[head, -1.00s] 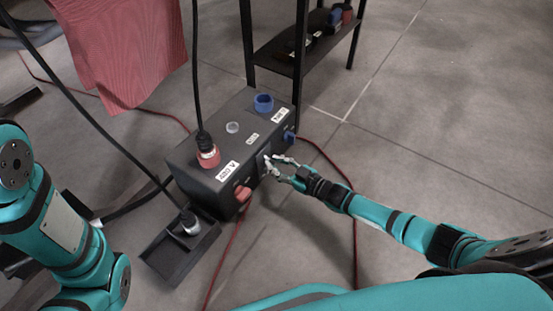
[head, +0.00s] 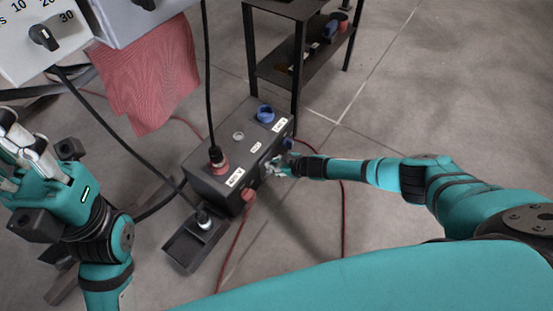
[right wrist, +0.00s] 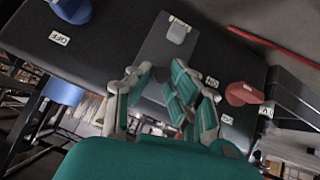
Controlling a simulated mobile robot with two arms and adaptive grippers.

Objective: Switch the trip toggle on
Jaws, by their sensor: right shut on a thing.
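A black floor box (head: 225,160) stands on the floor with a red connector, a blue socket and white labels. My right gripper (head: 275,166) is at its front face. In the right wrist view the right gripper (right wrist: 155,85) has its fingers against a dark grey plate (right wrist: 150,50) that carries a pale lever (right wrist: 178,32). It is shut on a part of the trip toggle, which the fingers mostly hide. An OFF label (right wrist: 59,38) and an ON label (right wrist: 211,82) lie on either side. The toggle's exact position cannot be told. My left gripper (head: 25,160) is at the left edge, partly cut off.
A black shelf (head: 285,65) with small items stands behind the box. A black tray (head: 195,240) with a plug is at its front left. Cables run across the floor. Grey control panels with knobs (head: 45,35) fill the upper left. Floor at the right is free.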

